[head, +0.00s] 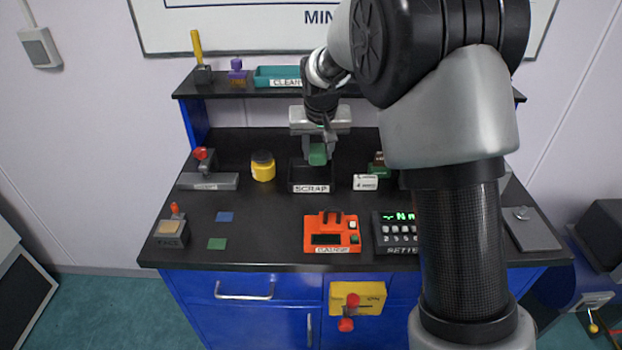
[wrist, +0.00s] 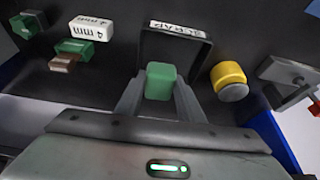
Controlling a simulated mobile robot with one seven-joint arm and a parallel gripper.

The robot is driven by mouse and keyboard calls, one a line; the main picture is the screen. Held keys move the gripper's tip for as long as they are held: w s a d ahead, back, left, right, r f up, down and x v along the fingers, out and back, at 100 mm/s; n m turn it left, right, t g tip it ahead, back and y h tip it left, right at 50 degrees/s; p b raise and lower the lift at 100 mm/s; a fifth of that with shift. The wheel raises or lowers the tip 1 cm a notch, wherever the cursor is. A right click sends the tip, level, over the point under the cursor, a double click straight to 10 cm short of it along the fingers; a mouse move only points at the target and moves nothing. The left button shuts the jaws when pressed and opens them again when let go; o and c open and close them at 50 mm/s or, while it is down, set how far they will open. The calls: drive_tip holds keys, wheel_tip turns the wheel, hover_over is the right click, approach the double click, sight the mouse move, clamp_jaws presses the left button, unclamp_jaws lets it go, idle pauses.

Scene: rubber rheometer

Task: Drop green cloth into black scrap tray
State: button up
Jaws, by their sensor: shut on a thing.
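My gripper (head: 319,150) is shut on the green cloth (head: 317,155), a small folded block. In the wrist view the cloth (wrist: 160,80) sits between the two fingers. The black scrap tray (head: 311,180), labelled SCRAP, stands on the black bench in the middle. In the head view the cloth appears over the tray's back part. In the wrist view the tray (wrist: 203,55) lies just beyond the cloth, partly hidden by it and the fingers. I cannot tell the exact height of the cloth above the tray floor.
A yellow jar (head: 262,167) stands left of the tray. A white 4 mm block (head: 365,182) and a green block (head: 379,171) are at its right. An orange gauge (head: 331,234) and a keypad (head: 397,232) are in front. A shelf (head: 235,91) runs behind.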

sight(318, 161)
wheel_tip(318, 161, down, 3)
drive_tip(key=shift+f+b, duration=0.15)
drive_tip(key=shift+b, duration=0.65)
drive_tip(key=o, duration=1)
drive_tip(key=shift+o, duration=0.2)
drive_tip(key=shift+d+r, duration=0.1)
drive_tip(key=shift+r, duration=0.25)
drive_tip(key=v, duration=1.6)
drive_tip(key=shift+s+a+r, duration=0.3)
drive_tip(key=shift+r, duration=0.05)
